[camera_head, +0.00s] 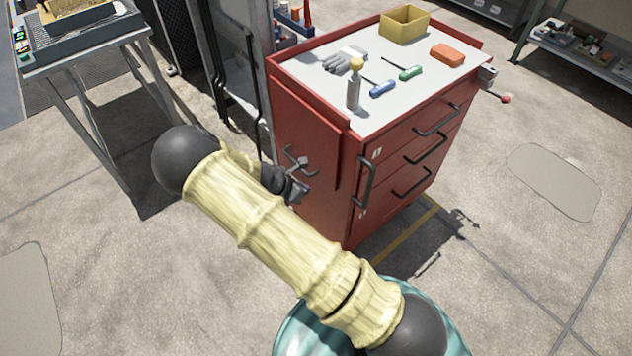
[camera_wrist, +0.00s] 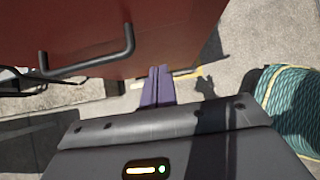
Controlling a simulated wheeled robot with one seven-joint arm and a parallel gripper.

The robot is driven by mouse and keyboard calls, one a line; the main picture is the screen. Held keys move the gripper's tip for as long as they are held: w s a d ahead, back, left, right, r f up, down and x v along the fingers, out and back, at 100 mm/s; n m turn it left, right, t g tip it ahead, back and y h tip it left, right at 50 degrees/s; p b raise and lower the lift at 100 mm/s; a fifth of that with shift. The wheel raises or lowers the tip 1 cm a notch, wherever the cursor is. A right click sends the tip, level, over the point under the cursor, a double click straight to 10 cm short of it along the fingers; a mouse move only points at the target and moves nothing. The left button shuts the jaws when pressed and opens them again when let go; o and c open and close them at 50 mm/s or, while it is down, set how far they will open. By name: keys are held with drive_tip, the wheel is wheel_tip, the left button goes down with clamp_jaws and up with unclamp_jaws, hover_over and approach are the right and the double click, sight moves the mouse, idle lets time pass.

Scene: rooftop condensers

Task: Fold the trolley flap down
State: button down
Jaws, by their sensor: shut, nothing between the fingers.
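The red trolley (camera_head: 335,215) stands right of centre in the head view, with a pale top and drawers on its front. A red flap (camera_head: 308,128) hangs down along its left side, its face steep and close to the body. I cannot tell whether it touches the side. A dark bar handle (camera_head: 299,160) shows by the flap; a dark handle also crosses the red panel in the wrist view (camera_wrist: 90,66). My gripper (camera_head: 303,188) is low beside the trolley's left side. Its purple fingers (camera_wrist: 158,84) are together and empty, just right of the handle in the wrist view.
The trolley top carries a yellow box (camera_head: 404,24), an orange block (camera_head: 447,54), screwdrivers, gloves and a bottle (camera_head: 353,85). A metal bench (camera_head: 85,45) stands at left, shelving (camera_head: 585,45) at right. Concrete floor is open at lower left and right.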

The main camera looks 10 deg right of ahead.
drive_tip(key=v, duration=0.7)
drive_tip(key=shift+s+a+p, duration=0.35)
drive_tip(key=shift+s+a, duration=0.05)
drive_tip(key=shift+a, duration=0.1)
drive_tip(key=shift+d, duration=0.1)
drive_tip(key=s+d+r+m+y, duration=0.45)
drive_tip(key=s+r+m, duration=0.35)
drive_tip(key=r+m, duration=0.3)
drive_tip(key=s+d+r+m+y, duration=0.3)
drive_tip(key=s+d+r+m, duration=0.3)
drive_tip(key=s+r+m, duration=0.45)
wheel_tip(320, 180, up, 16)
drive_tip(key=w+m+g+p, duration=0.1)
drive_tip(key=w+p, duration=0.1)
drive_tip(key=p, duration=1.6)
drive_tip(key=shift+f+m, duration=0.2)
drive_tip(key=shift+m, duration=0.15)
drive_tip(key=shift+a+f+h, duration=0.1)
drive_tip(key=shift+h, duration=0.15)
